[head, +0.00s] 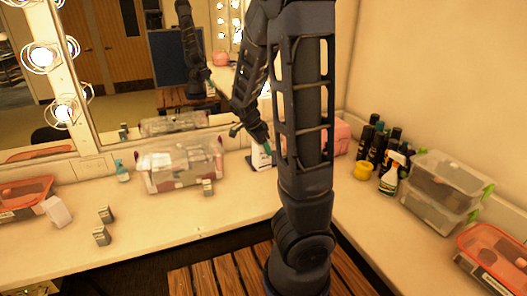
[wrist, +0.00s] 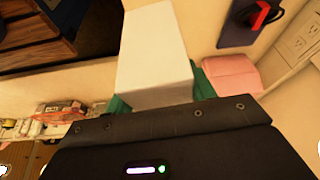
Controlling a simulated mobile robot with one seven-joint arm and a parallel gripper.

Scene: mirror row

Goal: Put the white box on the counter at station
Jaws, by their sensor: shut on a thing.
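My gripper (wrist: 160,95) is shut on a white box (wrist: 155,45), with a green finger on either side of it in the wrist view. In the head view my gripper (head: 266,148) is by the back of the counter (head: 150,222), left of my arm link. The white box (head: 262,161) shows just below the fingers there, partly hidden by my arm. I cannot tell whether its base touches the counter. Another white box (head: 56,212) lies tilted on the counter at the far left, beside an orange-rimmed bin.
A clear lidded bin (head: 180,167), small grey boxes (head: 102,236) and a teal bottle (head: 122,171) stand left of the gripper. A pink box (head: 341,137) is at the back corner. Dark bottles, a spray bottle (head: 389,180) and stacked clear bins (head: 440,190) line the right side.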

